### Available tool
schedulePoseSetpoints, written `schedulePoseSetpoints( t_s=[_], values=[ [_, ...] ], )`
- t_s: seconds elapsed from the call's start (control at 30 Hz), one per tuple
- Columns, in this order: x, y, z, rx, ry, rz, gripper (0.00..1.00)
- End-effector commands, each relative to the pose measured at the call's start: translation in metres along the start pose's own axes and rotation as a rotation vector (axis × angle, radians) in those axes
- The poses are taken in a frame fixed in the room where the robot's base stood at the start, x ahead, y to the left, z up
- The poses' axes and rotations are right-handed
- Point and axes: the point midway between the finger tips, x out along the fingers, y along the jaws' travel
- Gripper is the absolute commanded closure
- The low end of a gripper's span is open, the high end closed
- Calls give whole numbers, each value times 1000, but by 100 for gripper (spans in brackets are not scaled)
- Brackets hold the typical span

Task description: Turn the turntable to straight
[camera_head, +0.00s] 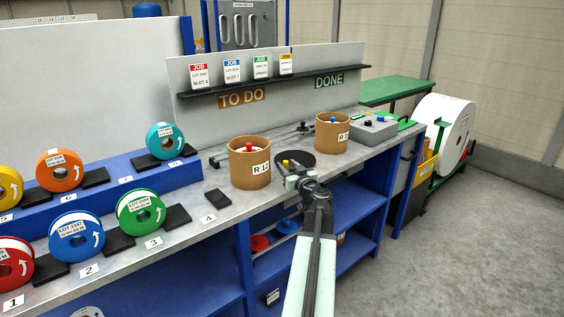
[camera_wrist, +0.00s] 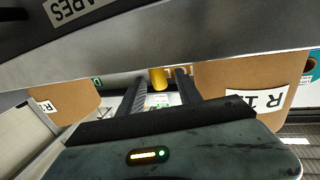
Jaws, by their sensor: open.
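A dark round disc (camera_head: 302,157), which looks like the turntable, lies on the bench between two brown drums. A yellow peg (camera_head: 286,163) stands at its near left edge, close to my gripper (camera_head: 290,174). In the wrist view the yellow peg (camera_wrist: 158,79) shows between the two black fingers of my gripper (camera_wrist: 160,82), near their tips. The fingers are apart, and I cannot tell whether they touch the peg. My gripper hides part of the disc's near edge, and I cannot read the disc's angle.
The drum marked R 12 (camera_head: 249,168) stands close left of my gripper, and another brown drum (camera_head: 332,135) stands to the right. A grey box with buttons (camera_head: 373,128) is farther right. Coloured spools, such as a green one (camera_head: 140,212), line the left. Open floor lies at right.

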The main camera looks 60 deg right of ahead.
Motion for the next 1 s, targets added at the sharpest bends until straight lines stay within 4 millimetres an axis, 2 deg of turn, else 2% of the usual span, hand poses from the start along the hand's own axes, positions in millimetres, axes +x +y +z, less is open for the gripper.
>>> schedulePoseSetpoints(
  t_s=[0.03,0.2,0.3,0.5,0.53,0.67,1.0],
  values=[
    [13,2,0,0,0,-1,59],
    [43,2,0,0,0,-1,59],
    [50,2,0,0,0,1,59],
    [50,1,0,0,0,2,59],
    [50,1,0,0,0,2,64],
    [49,1,0,0,0,2,100],
    [49,2,0,0,0,2,100]
  ],
)
